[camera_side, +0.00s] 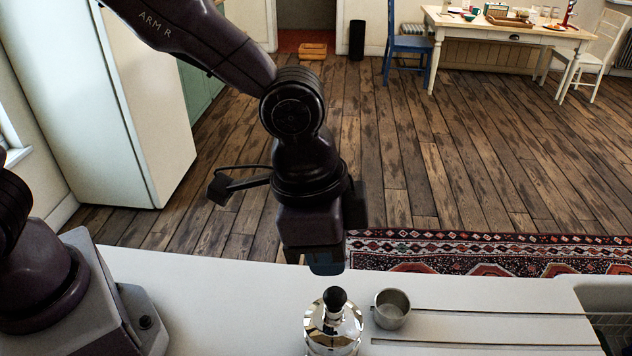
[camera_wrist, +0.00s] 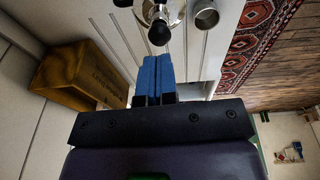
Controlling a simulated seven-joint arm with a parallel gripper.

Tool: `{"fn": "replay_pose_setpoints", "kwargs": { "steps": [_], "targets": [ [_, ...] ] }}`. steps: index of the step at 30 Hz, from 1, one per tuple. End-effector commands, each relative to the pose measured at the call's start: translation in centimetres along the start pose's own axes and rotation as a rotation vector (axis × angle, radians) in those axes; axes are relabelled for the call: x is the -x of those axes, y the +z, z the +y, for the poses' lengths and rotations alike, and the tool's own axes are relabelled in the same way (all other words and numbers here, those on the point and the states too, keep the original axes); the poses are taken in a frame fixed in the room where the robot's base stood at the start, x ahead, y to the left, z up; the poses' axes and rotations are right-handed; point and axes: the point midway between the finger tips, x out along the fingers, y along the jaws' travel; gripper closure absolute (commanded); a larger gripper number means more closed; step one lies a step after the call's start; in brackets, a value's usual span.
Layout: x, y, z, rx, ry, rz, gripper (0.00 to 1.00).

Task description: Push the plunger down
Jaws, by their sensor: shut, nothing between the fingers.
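A shiny metal press pot (camera_side: 333,330) stands upright on the white counter at the bottom of the side view. Its black plunger knob (camera_side: 335,298) sticks up on top. In the wrist view the knob (camera_wrist: 159,34) shows at the top, just beyond my fingertips. My gripper (camera_side: 327,268) points down above and slightly behind the knob in the side view, apart from it. In the wrist view its blue fingers (camera_wrist: 155,62) are pressed together with nothing between them. The pot's lower part is cut off in both views.
A small metal cup (camera_side: 391,309) stands just right of the pot, and also shows in the wrist view (camera_wrist: 205,14). Grooves run along the counter (camera_side: 220,290) to a sink (camera_side: 605,300) at right. A wooden box (camera_wrist: 82,75) shows in the wrist view. The counter's left part is clear.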

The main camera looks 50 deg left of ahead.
Motion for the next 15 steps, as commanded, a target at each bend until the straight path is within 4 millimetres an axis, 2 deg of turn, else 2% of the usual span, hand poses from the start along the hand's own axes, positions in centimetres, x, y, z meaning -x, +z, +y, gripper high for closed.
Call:
{"fn": "replay_pose_setpoints", "kwargs": {
  "steps": [1,6,10,15],
  "targets": [
    [1.5,-0.2,-0.1,0.001,-0.002,0.009,1.00],
    [5.5,-0.2,0.0,0.000,-0.002,0.010,1.00],
    [7.8,-0.2,0.0,-0.001,-0.002,0.008,1.00],
    [9.6,-0.2,0.0,0.000,-0.001,0.006,1.00]
  ]
}}
